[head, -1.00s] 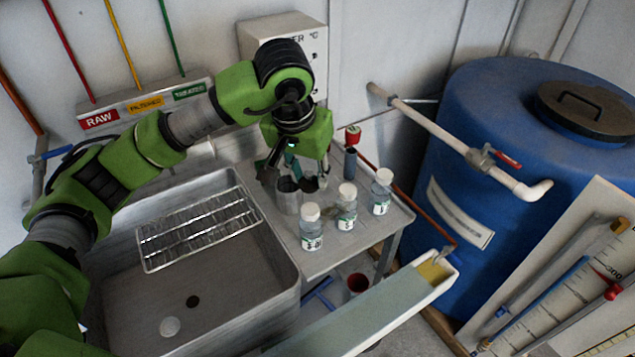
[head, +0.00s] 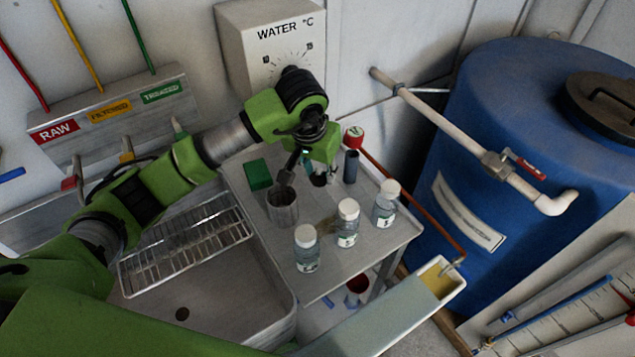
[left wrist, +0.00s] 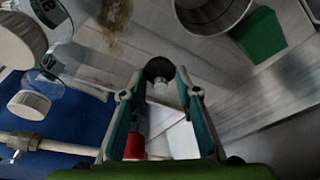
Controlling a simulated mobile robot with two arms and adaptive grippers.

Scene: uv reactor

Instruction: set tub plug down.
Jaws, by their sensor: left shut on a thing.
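My left gripper (head: 314,168) is over the back part of the steel side table (head: 330,257), behind and right of a metal beaker (head: 282,208). In the left wrist view its two teal fingers (left wrist: 160,88) are closed in on a dark round plug with a small metal fitting (left wrist: 158,70). The plug also shows as a dark shape under the gripper in the head view (head: 319,180). Whether it touches the tabletop is unclear. The sink tub (head: 220,290) has an open drain hole. My right gripper is not in view.
Three capped bottles (head: 347,224) stand along the table's front right. A green block (head: 258,174) lies behind the beaker. A dark cylinder (head: 350,166) stands right of my gripper. A wire rack (head: 187,245) spans the tub. A blue tank (head: 490,130) stands at right.

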